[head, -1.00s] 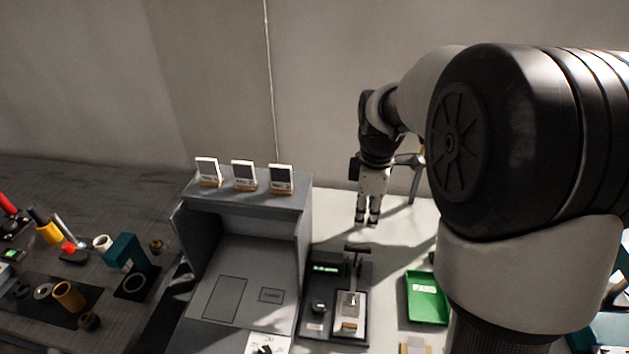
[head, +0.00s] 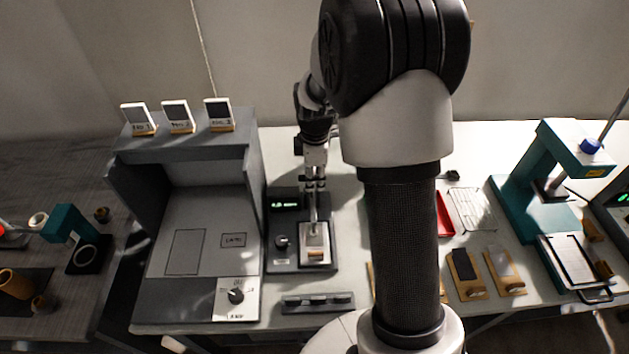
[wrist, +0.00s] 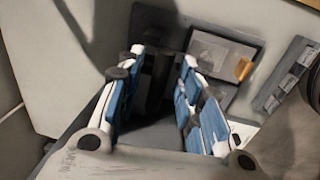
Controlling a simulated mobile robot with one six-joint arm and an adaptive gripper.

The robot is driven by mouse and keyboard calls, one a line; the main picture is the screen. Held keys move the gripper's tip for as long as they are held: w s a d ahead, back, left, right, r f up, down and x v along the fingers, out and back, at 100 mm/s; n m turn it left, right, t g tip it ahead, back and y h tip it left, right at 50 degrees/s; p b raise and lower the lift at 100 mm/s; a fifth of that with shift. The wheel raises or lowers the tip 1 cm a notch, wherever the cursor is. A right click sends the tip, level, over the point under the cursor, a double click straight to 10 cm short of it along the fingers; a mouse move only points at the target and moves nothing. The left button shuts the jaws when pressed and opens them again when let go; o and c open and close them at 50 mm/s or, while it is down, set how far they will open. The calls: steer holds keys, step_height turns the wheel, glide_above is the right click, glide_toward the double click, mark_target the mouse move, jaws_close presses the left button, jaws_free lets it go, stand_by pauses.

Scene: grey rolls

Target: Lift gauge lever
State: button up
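The gauge (head: 274,252) is a dark flat base with a green-lit display, a black knob and a pale plate. Its lever (head: 313,214) rises above the plate, and its top is partly covered by my gripper (head: 315,185). My gripper points down over the back of the gauge, right at the lever's upper end. In the wrist view my gripper (wrist: 164,58) has its blue-padded fingers spread apart. A dark upright part shows between them, probably the lever; contact cannot be told. The gauge plate (wrist: 215,52) lies beyond the fingertips.
A grey booth (head: 200,215) with three small signs on top stands close left of the gauge. A red tray (head: 444,213), a wire rack (head: 474,210) and a teal press (head: 525,205) stand to the right.

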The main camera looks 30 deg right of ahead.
steer(key=shift+w+f, duration=0.1)
steer(key=shift+f, duration=0.6)
steer(key=shift+c, duration=0.5)
jaws_close()
